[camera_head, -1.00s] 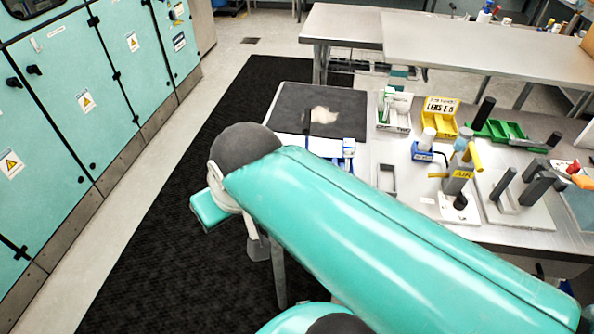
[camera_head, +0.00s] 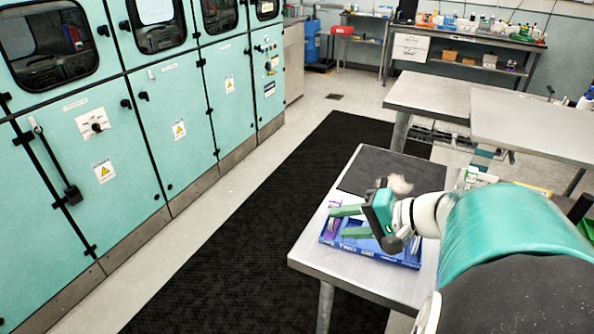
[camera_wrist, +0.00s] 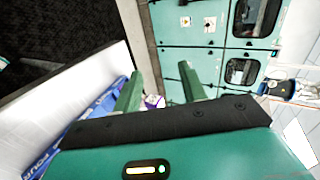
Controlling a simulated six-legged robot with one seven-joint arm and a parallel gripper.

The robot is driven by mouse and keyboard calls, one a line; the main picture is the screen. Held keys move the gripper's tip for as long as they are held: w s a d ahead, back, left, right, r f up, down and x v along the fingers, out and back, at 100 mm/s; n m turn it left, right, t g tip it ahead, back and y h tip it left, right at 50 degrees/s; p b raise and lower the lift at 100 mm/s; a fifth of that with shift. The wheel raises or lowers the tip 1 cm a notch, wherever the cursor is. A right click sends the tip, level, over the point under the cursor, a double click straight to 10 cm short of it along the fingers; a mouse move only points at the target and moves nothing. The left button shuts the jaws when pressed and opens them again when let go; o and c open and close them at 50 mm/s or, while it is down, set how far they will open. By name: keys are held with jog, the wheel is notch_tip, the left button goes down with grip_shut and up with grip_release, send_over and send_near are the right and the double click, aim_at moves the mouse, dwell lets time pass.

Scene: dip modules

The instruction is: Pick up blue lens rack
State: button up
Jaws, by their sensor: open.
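A blue tray or rack (camera_head: 408,259) with white lettering on its front lies on the near end of the metal table in the head view. I cannot tell for certain that it is the lens rack. Its blue edge also shows at lower left in the wrist view (camera_wrist: 98,112). My gripper (camera_head: 338,222) is open, its two green fingers pointing left above the tray and hiding part of it. In the wrist view the fingers (camera_wrist: 160,78) are apart with nothing gripped. A small purple-and-white item (camera_wrist: 154,101) shows beyond the palm between them.
A dark mat (camera_head: 365,168) lies behind the tray on the table (camera_head: 307,254). My arm covers the table's right part. Teal cabinets (camera_head: 170,130) line the left, with a black floor mat (camera_head: 260,215) between. Another metal table (camera_head: 430,95) stands behind.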

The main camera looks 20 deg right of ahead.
jog(key=s+d+r+m+t+h, duration=0.1)
jog(key=s+d+m+t+h, duration=0.15)
jog(key=d, duration=0.45)
jog(key=s+d+r+m+t+h, duration=0.15)
jog(key=s+d+t, duration=0.25)
jog(key=d, duration=0.4)
jog(key=f+x, duration=0.1)
jog(key=x, duration=1.2)
jog(key=shift+w+a+f, duration=0.15)
jog(key=shift+w+a, duration=0.05)
jog(key=shift+g, duration=0.25)
grip_shut()
